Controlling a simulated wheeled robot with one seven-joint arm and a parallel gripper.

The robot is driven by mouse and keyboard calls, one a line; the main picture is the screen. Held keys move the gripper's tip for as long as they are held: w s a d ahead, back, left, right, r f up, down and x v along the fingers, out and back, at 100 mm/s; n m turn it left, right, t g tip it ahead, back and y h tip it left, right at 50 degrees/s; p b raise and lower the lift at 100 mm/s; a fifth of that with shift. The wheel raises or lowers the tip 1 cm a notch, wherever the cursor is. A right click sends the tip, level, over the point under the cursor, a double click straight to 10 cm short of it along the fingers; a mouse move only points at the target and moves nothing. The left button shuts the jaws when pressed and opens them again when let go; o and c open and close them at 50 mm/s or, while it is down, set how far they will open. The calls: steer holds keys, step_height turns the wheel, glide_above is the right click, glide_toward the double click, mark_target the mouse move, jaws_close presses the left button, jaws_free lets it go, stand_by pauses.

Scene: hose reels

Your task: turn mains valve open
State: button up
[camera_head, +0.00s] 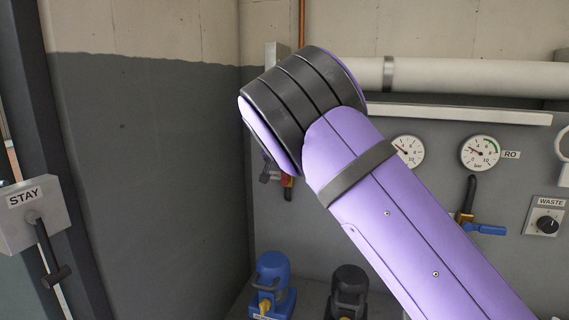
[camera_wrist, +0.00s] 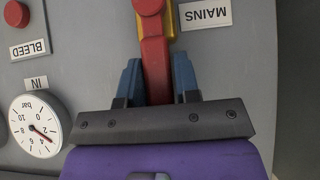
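The mains valve has a red lever (camera_wrist: 155,62) on a yellow-brass body (camera_wrist: 175,22). The wrist view shows it upside down beside the MAINS label (camera_wrist: 206,13). The lever lies between the two blue fingers of my gripper (camera_wrist: 157,78), and both fingers appear to press against its sides. The lever runs lengthwise from its pivot toward my gripper's palm. In the head view my purple arm hides the gripper and most of this valve. A small red part (camera_head: 287,182), possibly the lever, shows below the wrist.
The wrist view shows the IN gauge (camera_wrist: 39,124) and a red BLEED knob (camera_wrist: 17,13). On the panel are gauges, a blue-handled valve (camera_head: 485,228) and a WASTE knob (camera_head: 547,222). Blue (camera_head: 273,283) and black (camera_head: 347,292) devices stand below. A STAY box (camera_head: 32,212) is at left.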

steer(key=o, duration=0.3)
steer(key=v, duration=1)
steer(key=shift+s+r, duration=0.25)
steer(key=shift+s, duration=0.05)
steer(key=shift+a, duration=0.1)
